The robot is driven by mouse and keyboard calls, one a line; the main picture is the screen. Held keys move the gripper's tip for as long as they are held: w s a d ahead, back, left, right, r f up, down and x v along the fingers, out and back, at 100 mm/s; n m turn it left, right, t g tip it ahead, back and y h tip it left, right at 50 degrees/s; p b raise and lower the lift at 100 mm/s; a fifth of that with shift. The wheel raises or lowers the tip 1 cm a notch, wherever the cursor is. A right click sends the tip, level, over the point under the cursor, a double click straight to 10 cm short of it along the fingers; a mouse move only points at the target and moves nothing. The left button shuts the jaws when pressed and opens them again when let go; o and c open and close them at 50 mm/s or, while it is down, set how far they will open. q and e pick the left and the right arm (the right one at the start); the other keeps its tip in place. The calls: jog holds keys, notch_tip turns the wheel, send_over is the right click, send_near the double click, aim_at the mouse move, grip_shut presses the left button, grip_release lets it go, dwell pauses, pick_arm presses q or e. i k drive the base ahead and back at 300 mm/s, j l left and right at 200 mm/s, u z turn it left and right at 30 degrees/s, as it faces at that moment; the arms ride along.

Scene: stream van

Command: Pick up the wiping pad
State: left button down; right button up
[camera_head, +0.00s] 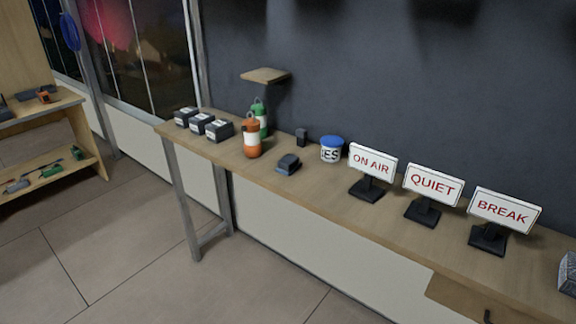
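A small dark blue-grey block (288,163) lies near the front edge of the long wooden bench, right of an orange and white bottle. It looks like the wiping pad, though at this size I cannot be sure. It rests on the bench top with clear wood around it. Neither of my grippers shows in the head view.
The bench (320,186) runs along a dark wall. It holds several small dark boxes (201,123), an orange bottle (251,137), a green bottle (260,117), a blue-lidded tub (331,150) and signs reading ON AIR (372,162), QUIET (433,184) and BREAK (504,210). The floor in front is clear.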

aim_at(287, 164)
jog(key=i+j, duration=0.15)
jog(key=j, duration=0.2)
jog(key=i+j, duration=0.2)
jog(key=j, duration=0.2)
jog(key=i+j+z, duration=0.1)
jog(key=j, duration=0.25)
jog(key=i+j, duration=0.25)
jog(key=j, duration=0.15)
jog(key=i+j+z, duration=0.1)
jog(key=j, duration=0.25)
jog(key=i+j, duration=0.2)
jog(key=j, duration=0.2)
